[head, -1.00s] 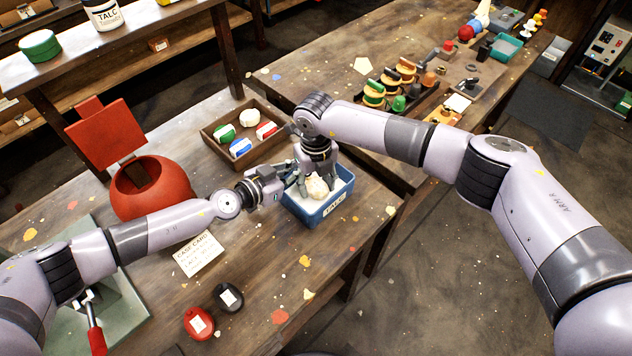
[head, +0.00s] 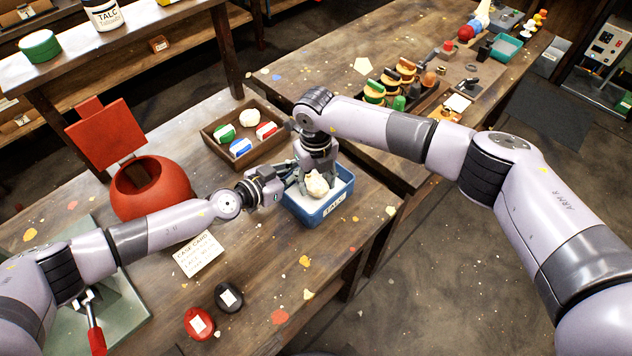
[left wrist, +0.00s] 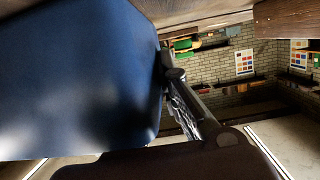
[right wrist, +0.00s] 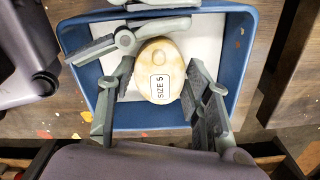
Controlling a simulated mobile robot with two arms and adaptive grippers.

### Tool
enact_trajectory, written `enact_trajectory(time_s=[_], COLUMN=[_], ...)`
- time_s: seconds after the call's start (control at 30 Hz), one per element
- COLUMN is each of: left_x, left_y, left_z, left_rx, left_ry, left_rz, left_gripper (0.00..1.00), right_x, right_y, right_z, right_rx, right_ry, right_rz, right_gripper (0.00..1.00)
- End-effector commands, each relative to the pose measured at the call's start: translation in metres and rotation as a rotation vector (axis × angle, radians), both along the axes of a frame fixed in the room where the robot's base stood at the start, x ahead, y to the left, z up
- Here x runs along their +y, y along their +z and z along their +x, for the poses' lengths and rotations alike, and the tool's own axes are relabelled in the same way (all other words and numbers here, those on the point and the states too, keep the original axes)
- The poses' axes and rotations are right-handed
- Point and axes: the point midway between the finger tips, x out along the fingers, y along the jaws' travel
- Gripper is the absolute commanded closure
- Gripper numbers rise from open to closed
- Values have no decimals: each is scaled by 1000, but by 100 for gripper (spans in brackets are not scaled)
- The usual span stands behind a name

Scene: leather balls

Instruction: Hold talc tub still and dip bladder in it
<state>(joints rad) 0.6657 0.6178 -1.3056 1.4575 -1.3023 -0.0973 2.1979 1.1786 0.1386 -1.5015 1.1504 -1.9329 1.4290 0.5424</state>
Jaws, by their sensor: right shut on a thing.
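The blue talc tub (head: 318,217) stands on the near table with white talc inside. My right gripper (head: 316,174) points down into the tub and is shut on the cream bladder (head: 318,187). In the right wrist view, the bladder (right wrist: 160,72) bears a "SIZE 5" label, with fingers on both sides and white talc around it. My left gripper (head: 287,180) is at the tub's left wall. In the left wrist view the tub's blue wall (left wrist: 75,80) is very close, with one dark finger beside it; the other finger is hidden.
A wooden tray (head: 214,139) with several coloured pieces lies behind the tub. A red round container (head: 152,190) stands at the left. A case card (head: 198,254) and two small labelled items, red (head: 198,323) and black (head: 229,298), lie in front. The table edge is close to the tub's right.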

Motion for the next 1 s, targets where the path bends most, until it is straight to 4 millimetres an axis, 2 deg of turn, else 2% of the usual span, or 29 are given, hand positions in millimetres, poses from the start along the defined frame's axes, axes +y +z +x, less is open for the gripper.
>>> enact_trajectory(time_s=[1.0], left_x=[1], left_y=[1], left_z=[1], left_rx=[-2], left_ry=[2], left_rz=[-1], left_gripper=[100], right_x=[0], right_y=[72], right_z=[1], right_rx=[-2], right_ry=[0], right_rz=[0], right_gripper=[84])
